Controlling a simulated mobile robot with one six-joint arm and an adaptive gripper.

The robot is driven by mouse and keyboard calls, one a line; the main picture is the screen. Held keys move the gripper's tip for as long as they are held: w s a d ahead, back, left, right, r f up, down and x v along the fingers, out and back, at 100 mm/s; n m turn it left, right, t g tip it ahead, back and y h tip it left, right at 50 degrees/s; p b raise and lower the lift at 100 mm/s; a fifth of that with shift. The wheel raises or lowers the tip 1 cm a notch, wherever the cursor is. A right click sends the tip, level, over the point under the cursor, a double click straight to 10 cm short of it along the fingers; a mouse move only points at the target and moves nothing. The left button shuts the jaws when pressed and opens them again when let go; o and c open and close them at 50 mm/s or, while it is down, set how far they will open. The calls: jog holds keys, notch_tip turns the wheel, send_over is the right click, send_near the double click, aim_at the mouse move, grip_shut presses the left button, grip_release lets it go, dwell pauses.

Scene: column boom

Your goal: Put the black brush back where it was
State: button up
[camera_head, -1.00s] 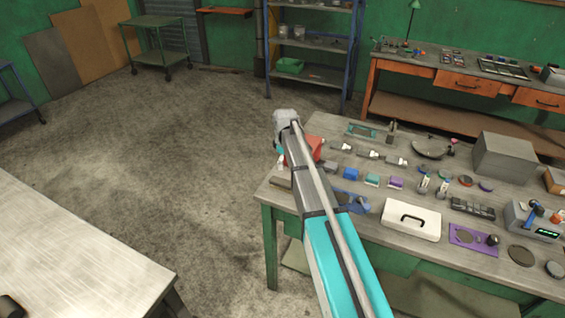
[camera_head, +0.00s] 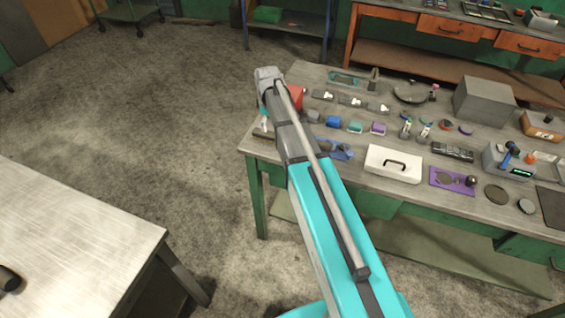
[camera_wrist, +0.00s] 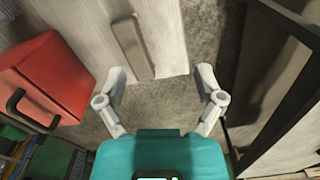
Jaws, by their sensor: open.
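My gripper (camera_wrist: 160,78) is open and empty in the wrist view, with its two grey fingers apart. In the head view it hangs mostly hidden below the end of my arm, a fingertip (camera_head: 265,121) showing at the workbench's left end. A grey-brown bar-shaped thing (camera_wrist: 131,46) lies on the workbench near its edge, ahead of the fingers and apart from them. It also shows in the head view (camera_head: 263,136). I cannot tell whether it is the brush. A dark rounded thing (camera_head: 9,279) lies on the pale table at far left, cut by the frame; I cannot tell what it is.
A red box (camera_wrist: 45,80) with a dark handle stands left of my gripper. The workbench (camera_head: 345,177) holds small coloured blocks, a white case (camera_head: 394,164), a purple plate (camera_head: 450,181) and a grey box (camera_head: 484,101). Floor lies open between the workbench and the pale table (camera_head: 70,235).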

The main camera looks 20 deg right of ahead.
jog(key=s+m, duration=0.8)
jog(key=s, duration=1.5)
jog(key=shift+a+m, duration=0.3)
jog(key=shift+a, duration=0.1)
